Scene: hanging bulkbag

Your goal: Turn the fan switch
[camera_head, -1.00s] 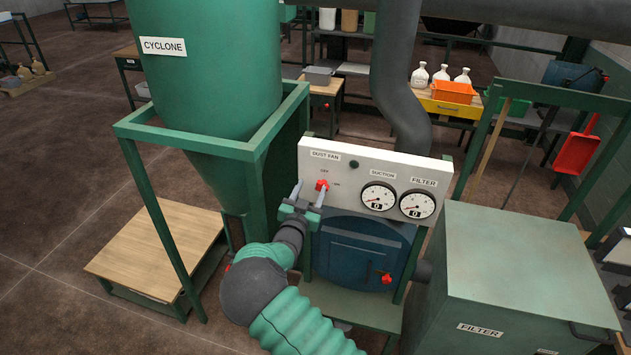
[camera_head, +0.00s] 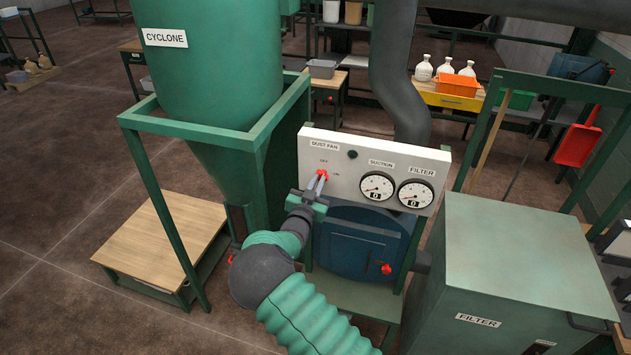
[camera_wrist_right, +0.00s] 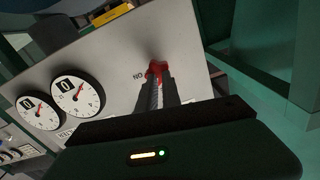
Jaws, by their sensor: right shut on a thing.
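The fan switch (camera_head: 323,174) is a small red knob on a white panel (camera_head: 343,195) under the label DUST FAN, with OFF and ON marks beside it. My right gripper (camera_head: 317,181) reaches up from below and is shut on the knob. In the right wrist view the red knob (camera_wrist_right: 157,70) sits between the fingertips of my right gripper (camera_wrist_right: 155,82), which hide part of it. Both gauges beside it read 0. My left gripper is not in view.
The green cyclone frame (camera_head: 205,135) stands close at the left of the panel. A blue fan housing (camera_head: 355,250) with a red knob is below it. A green filter box (camera_head: 515,262) stands at the right, and a thick grey pipe (camera_head: 398,80) runs behind the panel.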

